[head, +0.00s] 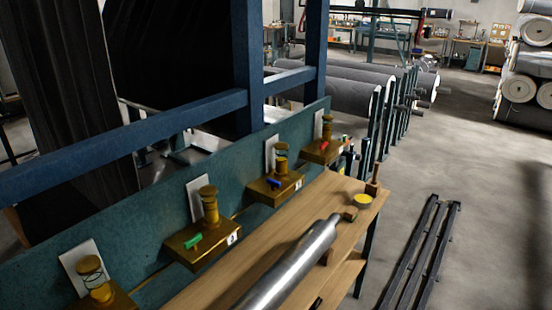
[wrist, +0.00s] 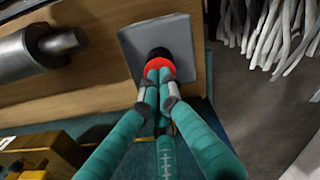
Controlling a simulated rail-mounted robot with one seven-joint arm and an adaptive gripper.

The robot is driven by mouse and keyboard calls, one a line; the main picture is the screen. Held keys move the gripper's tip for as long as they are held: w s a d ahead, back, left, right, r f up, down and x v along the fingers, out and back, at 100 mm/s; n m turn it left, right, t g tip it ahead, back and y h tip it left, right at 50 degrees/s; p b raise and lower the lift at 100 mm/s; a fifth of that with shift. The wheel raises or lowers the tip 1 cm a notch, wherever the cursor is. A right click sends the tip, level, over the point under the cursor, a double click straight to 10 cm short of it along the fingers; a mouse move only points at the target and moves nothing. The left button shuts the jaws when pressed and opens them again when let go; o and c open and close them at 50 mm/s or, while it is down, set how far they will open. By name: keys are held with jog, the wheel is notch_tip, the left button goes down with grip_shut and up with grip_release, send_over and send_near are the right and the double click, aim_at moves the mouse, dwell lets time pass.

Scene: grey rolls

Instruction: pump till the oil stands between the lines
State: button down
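Several brass oiler units stand in a row along the teal rail in the head view. The nearest (head: 101,293) is cut by the frame edge. The others are one with a green lever (head: 205,238), one with a blue lever (head: 273,184) and one with a red lever (head: 323,148). The oil level and lines are too small to read. In the wrist view my gripper (wrist: 158,72) has its teal fingers close together at a red and black round knob (wrist: 157,60) over a grey square plate (wrist: 185,40). I cannot tell whether they grip it. I cannot make out the gripper in the head view.
A steel roller (head: 290,268) lies along the wooden bench (head: 225,282); it also shows in the wrist view (wrist: 25,58). A yellow disc (head: 362,200) sits near the bench's far end. Blue posts and beams (head: 248,70) stand behind the rail. Dark rails (head: 420,250) lie on the floor at right.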

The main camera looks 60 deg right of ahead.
jog(key=shift+r+p, duration=2.7)
jog(key=shift+r, duration=0.9)
jog(key=shift+f, duration=0.1)
